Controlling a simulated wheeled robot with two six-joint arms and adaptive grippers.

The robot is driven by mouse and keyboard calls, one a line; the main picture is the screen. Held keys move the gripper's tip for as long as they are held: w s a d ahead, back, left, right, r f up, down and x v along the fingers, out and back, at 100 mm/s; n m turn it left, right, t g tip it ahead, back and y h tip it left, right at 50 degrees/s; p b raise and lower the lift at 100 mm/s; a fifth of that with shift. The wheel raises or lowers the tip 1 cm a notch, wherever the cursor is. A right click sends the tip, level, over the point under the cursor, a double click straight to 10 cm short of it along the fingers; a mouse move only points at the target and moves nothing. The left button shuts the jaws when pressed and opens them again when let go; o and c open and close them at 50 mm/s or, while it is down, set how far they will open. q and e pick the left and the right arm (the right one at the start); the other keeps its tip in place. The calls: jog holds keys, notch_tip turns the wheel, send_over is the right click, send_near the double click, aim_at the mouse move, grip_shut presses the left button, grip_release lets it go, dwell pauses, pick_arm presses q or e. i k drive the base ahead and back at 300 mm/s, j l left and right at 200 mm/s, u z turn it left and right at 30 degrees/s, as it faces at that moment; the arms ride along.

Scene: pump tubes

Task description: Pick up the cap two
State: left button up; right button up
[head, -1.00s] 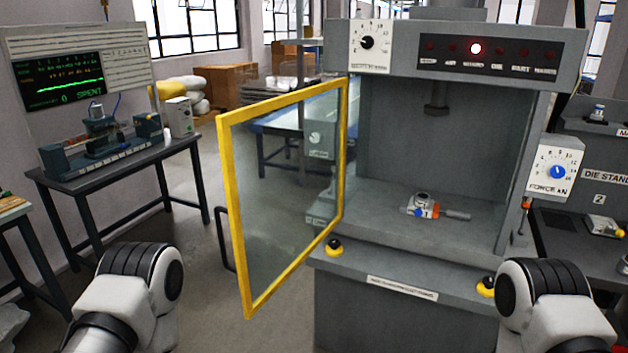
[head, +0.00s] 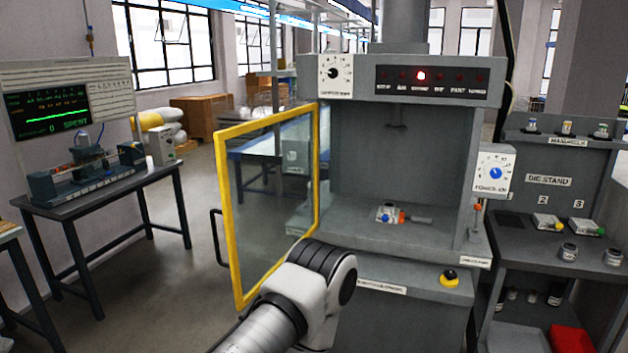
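I cannot tell for sure which piece is cap two. On the die stand (head: 548,181) at the right, the numbers 2 and 3 are marked above two die blocks, one with a yellow part (head: 547,222) and one with a green part (head: 586,228). Two small grey metal cylinders, one under the 2 side (head: 569,251) and one farther right (head: 613,256), stand upright on the shelf in front of them. A white and black link of my arm shows at the bottom centre. Neither gripper is in view.
The press (head: 390,170) stands in the middle, with a die with blue and orange parts (head: 390,213) on its bed. Its yellow-framed door (head: 228,220) is swung open to the left. A red bin (head: 571,340) sits low at the right.

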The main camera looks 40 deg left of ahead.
aim_at(389, 211)
jog(key=j, duration=1.6)
jog(key=i+j, duration=0.15)
jog(key=j, duration=1.45)
